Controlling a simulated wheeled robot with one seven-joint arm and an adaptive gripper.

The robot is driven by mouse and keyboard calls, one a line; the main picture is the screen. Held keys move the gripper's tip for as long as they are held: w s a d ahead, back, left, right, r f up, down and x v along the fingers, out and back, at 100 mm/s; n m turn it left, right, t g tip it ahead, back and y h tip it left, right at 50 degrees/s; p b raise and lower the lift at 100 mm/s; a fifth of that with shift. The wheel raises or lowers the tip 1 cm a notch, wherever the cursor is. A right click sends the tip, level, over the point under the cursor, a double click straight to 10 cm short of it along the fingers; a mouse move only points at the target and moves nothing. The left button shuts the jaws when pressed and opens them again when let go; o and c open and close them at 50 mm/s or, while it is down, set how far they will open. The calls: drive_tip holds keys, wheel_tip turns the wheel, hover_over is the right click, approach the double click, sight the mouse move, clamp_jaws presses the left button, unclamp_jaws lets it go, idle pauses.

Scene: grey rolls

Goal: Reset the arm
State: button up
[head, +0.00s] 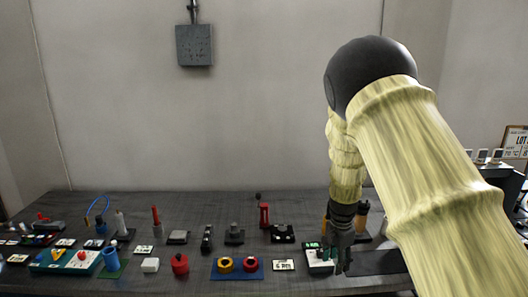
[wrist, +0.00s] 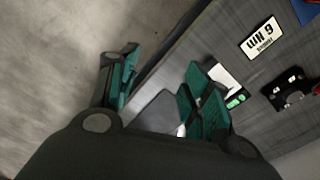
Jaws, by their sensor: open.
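My arm (head: 425,170), in pale yellow ribbed covering with a dark round joint, reaches in from the right in the head view. My gripper (head: 341,262) hangs down over the front right part of the grey table (head: 185,210). In the wrist view my gripper (wrist: 160,80) has its green-padded fingers spread apart with nothing between them. The table's front edge and the floor (wrist: 50,60) show beyond the fingers. A white device with a green display (head: 318,265) is close beside the gripper in the head view; whether they touch I cannot tell.
A black device (head: 282,233) stands behind the card. Several small tools crowd the table's left half. A grey box (head: 194,45) is on the wall.

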drive_tip(key=s+d+f+n+h, duration=0.1)
drive_tip(key=s+d+f+n, duration=0.15)
drive_tip(key=s+f, duration=0.75)
drive_tip(key=s+d+f+n, duration=0.1)
drive_tip(key=s+f+n, duration=0.2)
drive_tip(key=s+f, duration=0.65)
drive_tip(key=s+a+f+n, duration=0.1)
drive_tip(key=s+f+n, duration=0.1)
drive_tip(key=s, duration=0.7)
drive_tip(key=s+a+f+n, duration=0.1)
drive_tip(key=s+f, duration=0.3)
drive_tip(key=s, duration=0.5)
drive_tip(key=s+a+f+n+y, duration=0.1)
drive_tip(key=s+a+f+n, duration=0.1)
drive_tip(key=s, duration=0.7)
drive_tip(key=shift+s+f+n, duration=0.25)
drive_tip(key=shift+f+n, duration=0.6)
drive_tip(key=shift+n, duration=0.2)
